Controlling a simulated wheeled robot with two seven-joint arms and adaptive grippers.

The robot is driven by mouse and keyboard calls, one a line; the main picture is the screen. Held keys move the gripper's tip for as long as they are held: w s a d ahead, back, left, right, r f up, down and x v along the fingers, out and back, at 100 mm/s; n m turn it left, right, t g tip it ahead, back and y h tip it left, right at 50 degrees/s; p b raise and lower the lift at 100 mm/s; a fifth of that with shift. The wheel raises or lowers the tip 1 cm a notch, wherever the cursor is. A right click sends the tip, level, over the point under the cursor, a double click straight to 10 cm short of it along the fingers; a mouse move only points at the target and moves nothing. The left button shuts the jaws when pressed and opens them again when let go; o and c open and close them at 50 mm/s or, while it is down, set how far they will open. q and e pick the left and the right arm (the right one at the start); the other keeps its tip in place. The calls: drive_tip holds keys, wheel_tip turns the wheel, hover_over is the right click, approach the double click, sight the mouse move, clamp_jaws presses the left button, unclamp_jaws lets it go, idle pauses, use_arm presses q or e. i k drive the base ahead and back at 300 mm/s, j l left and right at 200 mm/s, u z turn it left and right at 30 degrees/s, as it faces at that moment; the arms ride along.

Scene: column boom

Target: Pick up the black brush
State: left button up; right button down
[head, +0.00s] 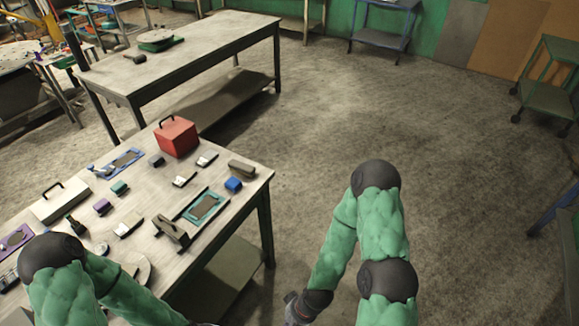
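A small black item (76,225) that looks like the black brush lies on the near workbench (245,195), toward its left side. It is too small to be sure of its bristles. My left arm comes in at the lower left, in front of the bench, and its gripper is out of frame. My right gripper (294,308) is at the bottom edge, off the bench's right side and well away from the black item. It is small and partly cut off, so its fingers cannot be made out.
A red box (176,137), a white case (61,201), a teal-framed plate (203,207), a grey bracket (171,232) and several small blocks crowd the near bench. A second bench (215,42) stands behind.

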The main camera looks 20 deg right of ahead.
sight(241, 168)
drive_tip(key=z, duration=0.15)
drive_tip(key=i+l, duration=0.3)
drive_tip(key=l, duration=0.15)
drive_tip(key=i+l, duration=0.35)
drive_tip(key=l, duration=0.1)
